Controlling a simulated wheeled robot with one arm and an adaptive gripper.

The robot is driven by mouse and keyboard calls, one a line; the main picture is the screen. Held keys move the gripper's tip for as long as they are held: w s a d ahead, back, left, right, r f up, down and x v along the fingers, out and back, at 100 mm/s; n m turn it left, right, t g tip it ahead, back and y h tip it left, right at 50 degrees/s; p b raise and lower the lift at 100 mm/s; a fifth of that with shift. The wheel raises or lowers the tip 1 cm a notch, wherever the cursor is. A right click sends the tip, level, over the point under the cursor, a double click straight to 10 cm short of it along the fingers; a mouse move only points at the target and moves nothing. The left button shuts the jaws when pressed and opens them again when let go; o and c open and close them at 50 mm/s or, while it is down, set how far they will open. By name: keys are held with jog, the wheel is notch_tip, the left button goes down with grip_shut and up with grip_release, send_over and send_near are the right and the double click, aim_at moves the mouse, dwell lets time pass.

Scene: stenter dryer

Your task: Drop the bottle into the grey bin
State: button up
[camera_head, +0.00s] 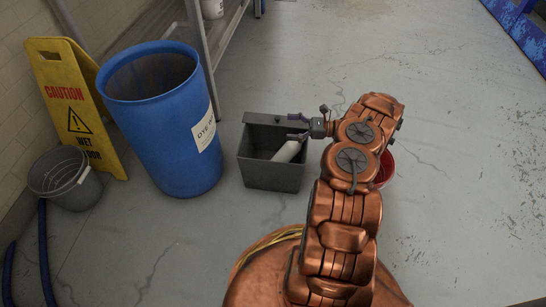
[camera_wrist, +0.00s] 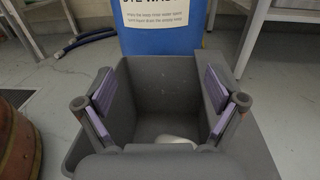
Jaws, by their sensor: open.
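The white bottle (camera_head: 287,151) is inside the rectangular grey bin (camera_head: 270,178), lying at a slant in the head view. In the wrist view, part of the bottle (camera_wrist: 175,139) shows low inside the bin (camera_wrist: 122,112), and its near part is hidden. My gripper (camera_head: 294,126) is above the bin, with its fingers reaching over the opening from the right. In the wrist view, my gripper (camera_wrist: 160,95) has its two purple-padded fingers spread wide with nothing between them, apart from the bottle.
A blue drum (camera_head: 165,130) stands just left of the bin. A yellow caution sign (camera_head: 75,100) and a round grey bucket (camera_head: 65,178) are farther left. A red container (camera_head: 386,170) is partly hidden behind my arm. Floor at the right is clear.

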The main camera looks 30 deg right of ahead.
jog(key=v, duration=0.8)
jog(key=shift+d, duration=0.1)
jog(key=shift+r, duration=0.1)
jog(key=w+a+r+n+g+p, duration=0.1)
jog(key=a+r+n+g+p, duration=0.3)
jog(key=a+r, duration=0.55)
jog(key=w+a+r+n+g+p, duration=0.15)
jog(key=a+r+p, duration=0.4)
jog(key=r, duration=0.65)
jog(key=w+a+r+n+g+p, duration=0.1)
jog(key=a+r+n+g+p, duration=0.35)
jog(key=a+r, duration=0.5)
jog(key=s+a+r+n+g+h+p, duration=0.1)
jog(key=s+a+r+n+h+p, duration=0.2)
jog(key=s+a+r+p, duration=0.4)
jog(key=s+a+r+n+g+h+p, duration=0.25)
jog(key=s+r, duration=0.25)
jog(key=r, duration=0.5)
jog(key=s+a+r+n+g+h+p, duration=0.1)
jog(key=s+a+r+n+h+p, duration=0.2)
jog(key=s+r+p, duration=0.4)
jog(key=s+d+r+n+t+h+p, duration=0.2)
jog(key=s+r+n+h+p, duration=0.4)
jog(key=s+r+p, duration=0.4)
jog(key=s+d+r, duration=0.1)
jog(key=s+r, duration=0.2)
jog(key=s, duration=0.2)
jog(key=shift+s+n+p, duration=0.2)
jog(key=shift+n+p, duration=0.15)
jog(key=shift+p, duration=0.05)
